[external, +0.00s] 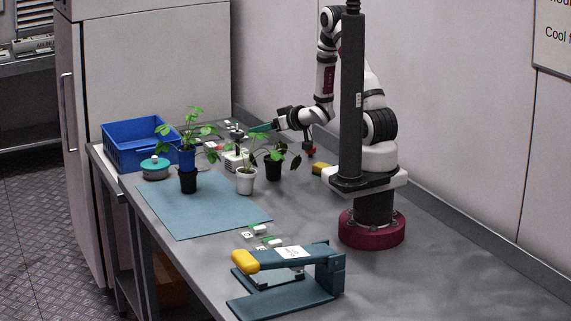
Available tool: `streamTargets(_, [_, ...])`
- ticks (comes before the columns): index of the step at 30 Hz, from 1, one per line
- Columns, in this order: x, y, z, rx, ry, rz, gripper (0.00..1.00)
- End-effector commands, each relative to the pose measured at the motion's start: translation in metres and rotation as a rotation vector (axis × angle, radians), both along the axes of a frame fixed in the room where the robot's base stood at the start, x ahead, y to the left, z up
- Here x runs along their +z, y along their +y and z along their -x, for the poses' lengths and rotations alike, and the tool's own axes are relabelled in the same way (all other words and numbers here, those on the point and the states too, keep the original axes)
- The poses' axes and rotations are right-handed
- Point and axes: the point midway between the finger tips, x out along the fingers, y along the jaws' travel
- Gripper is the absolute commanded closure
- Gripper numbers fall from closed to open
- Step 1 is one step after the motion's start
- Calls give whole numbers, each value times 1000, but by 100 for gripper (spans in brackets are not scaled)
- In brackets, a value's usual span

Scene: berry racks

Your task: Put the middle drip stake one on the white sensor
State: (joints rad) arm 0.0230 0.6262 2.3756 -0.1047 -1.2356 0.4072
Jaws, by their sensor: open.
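My gripper (263,128) is at the back of the bench, above and behind the potted plants, pointing left. It is open; its jaws are small here, and I see nothing held between them. A small white boxy thing (232,160) sits on the bench below and left of my gripper, partly hidden by leaves and a white pot; it may be the white sensor. Several small white, dark and red pieces (213,147) lie behind the plants. I cannot tell which of them, if any, are drip stakes or which is the middle one.
A blue crate (128,157) and teal-lidded dish (155,170) are left. A teal press with yellow handle (246,262) stands in front. The bench's right front is clear.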

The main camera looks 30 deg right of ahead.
Motion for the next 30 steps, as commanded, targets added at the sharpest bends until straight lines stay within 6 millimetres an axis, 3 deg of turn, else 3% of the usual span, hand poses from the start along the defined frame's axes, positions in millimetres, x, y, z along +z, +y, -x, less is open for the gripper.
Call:
streamTargets(5, [4,-4,4,-12,9,4,39])
streamTargets(8, [13,-24,8,-106,106,33,39])
streamTargets(10, [24,-48,25,-225,241,58,39])
streamTargets(13, [39,-77,82,-405,495,63,39])
streamTargets(15, [50,-84,137,-510,684,36,39])
streamTargets(18, [65,-77,218,-608,934,-30,39])
streamTargets(21, [79,-59,282,-654,1127,-105,39])
streamTargets(25, [90,-43,325,-671,1262,-163,39])
streamTargets(30, [92,-39,333,-674,1293,-176,39])
